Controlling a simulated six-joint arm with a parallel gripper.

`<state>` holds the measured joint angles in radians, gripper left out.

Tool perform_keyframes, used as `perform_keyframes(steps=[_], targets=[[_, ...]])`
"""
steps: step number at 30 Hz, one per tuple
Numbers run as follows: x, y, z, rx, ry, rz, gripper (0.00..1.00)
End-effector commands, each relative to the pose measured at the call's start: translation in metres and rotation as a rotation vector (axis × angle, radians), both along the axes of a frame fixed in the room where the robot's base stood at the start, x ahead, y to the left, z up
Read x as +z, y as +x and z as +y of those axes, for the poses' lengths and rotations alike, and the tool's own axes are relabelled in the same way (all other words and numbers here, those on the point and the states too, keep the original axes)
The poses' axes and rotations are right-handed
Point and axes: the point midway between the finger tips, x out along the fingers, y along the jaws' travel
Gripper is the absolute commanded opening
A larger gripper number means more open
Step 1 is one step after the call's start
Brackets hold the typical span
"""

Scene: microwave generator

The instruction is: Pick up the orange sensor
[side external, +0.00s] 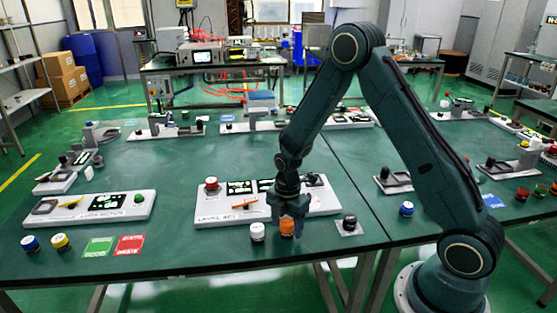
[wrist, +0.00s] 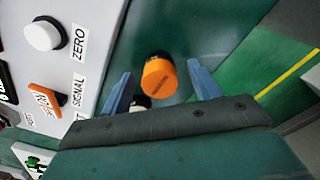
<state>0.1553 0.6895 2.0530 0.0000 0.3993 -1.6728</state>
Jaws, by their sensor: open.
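The orange sensor (side external: 287,228) is a short orange cylinder standing on the green table just in front of the white panel. In the wrist view the orange sensor (wrist: 158,78) has a dark end and lies between my two blue fingers, with gaps on both sides. My gripper (side external: 289,212) points down directly above it and covers its top in the side view. My gripper (wrist: 158,70) is open, with nothing held. Whether the fingertips reach down beside the sensor is hard to tell.
A white sensor (side external: 257,232) stands close on the left. A black-topped piece (side external: 349,222) on a pale pad stands on the right. The white panel (side external: 225,217) with its knobs lies right behind. The table in front is clear.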

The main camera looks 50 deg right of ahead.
Motion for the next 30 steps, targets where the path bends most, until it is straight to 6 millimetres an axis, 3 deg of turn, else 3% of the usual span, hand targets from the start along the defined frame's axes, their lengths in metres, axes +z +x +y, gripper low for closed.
perform_keyframes(steps=[12, 13, 21, 30], targets=[[0.0004, 0.0001, -0.0001, 0.000, 0.000, 0.000, 0.61], [0.0004, 0.0001, -0.0001, 0.000, 0.000, 0.000, 0.59], [0.0005, 0.0001, -0.0001, 0.000, 0.000, 0.000, 0.11], [0.0016, 0.0004, -0.0001, 0.000, 0.000, -0.001, 0.11]])
